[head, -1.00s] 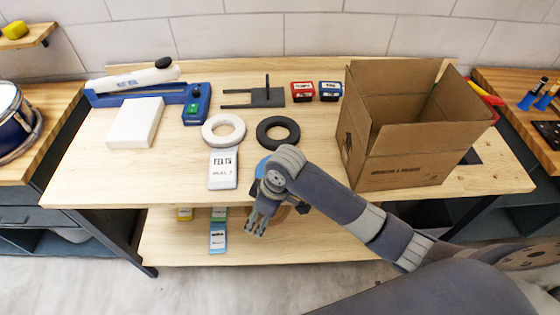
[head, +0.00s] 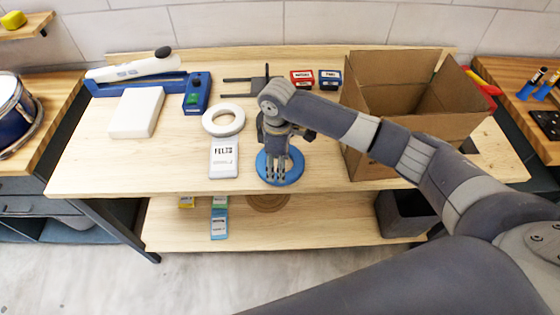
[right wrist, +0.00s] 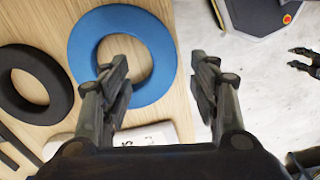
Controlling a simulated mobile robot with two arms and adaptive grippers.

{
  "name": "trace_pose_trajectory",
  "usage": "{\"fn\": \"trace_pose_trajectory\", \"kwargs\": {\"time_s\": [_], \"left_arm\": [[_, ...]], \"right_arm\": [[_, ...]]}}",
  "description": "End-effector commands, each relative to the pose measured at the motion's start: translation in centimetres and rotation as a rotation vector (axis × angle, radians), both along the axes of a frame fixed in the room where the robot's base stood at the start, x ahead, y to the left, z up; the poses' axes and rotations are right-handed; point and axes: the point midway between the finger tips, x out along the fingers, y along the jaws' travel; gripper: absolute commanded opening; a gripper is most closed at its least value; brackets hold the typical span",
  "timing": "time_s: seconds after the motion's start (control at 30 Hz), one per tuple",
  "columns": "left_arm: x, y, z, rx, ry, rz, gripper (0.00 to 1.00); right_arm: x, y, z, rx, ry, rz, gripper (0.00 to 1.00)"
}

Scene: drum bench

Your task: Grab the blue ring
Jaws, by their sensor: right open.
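The blue ring (head: 297,171) lies flat near the front edge of the wooden bench, partly hidden by my right gripper in the head view. The right wrist view shows most of the blue ring (right wrist: 86,47) and its open hole. My right gripper (head: 277,177) points down over the ring and is open. In the right wrist view, the gripper's fingers (right wrist: 159,60) are apart, one over the ring's inner side and one past the bench edge, with the near rim between them. I cannot tell their height above it.
A white ring (head: 209,122) and a felts pack (head: 223,160) lie left of the blue ring. A black ring (right wrist: 60,85) shows in the right wrist view. An open cardboard box (head: 400,155) stands right. A lower shelf (head: 330,228) lies below the bench top.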

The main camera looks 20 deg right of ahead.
Motion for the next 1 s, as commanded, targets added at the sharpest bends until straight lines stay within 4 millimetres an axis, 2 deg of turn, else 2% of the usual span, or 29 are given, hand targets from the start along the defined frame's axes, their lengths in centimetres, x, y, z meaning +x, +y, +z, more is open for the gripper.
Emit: {"fn": "trace_pose_trajectory", "kwargs": {"time_s": [0.27,0.43,0.7,0.73,0.9,1.0], "left_arm": [[0.0,0.0,2.0,0.000,0.000,0.000,0.40],[0.0,0.0,2.4,0.000,-0.001,0.000,0.40],[0.1,0.0,2.3,0.000,-0.001,0.000,0.40],[0.1,0.0,2.3,0.000,-0.001,0.000,0.40],[0.1,0.0,2.3,0.000,-0.002,0.000,0.40],[0.1,0.0,2.3,0.000,-0.002,0.000,0.40]], "right_arm": [[0.0,0.4,-2.8,0.000,0.002,0.000,0.56],[0.0,0.4,-4.9,0.000,0.001,-0.001,0.56],[0.0,0.4,-5.4,0.000,-0.001,0.001,0.56],[0.0,0.4,-5.4,0.000,-0.001,0.001,0.53],[0.0,0.4,-5.4,0.000,-0.001,0.001,0.25],[0.0,0.4,-5.4,0.000,-0.001,0.001,0.23]]}}
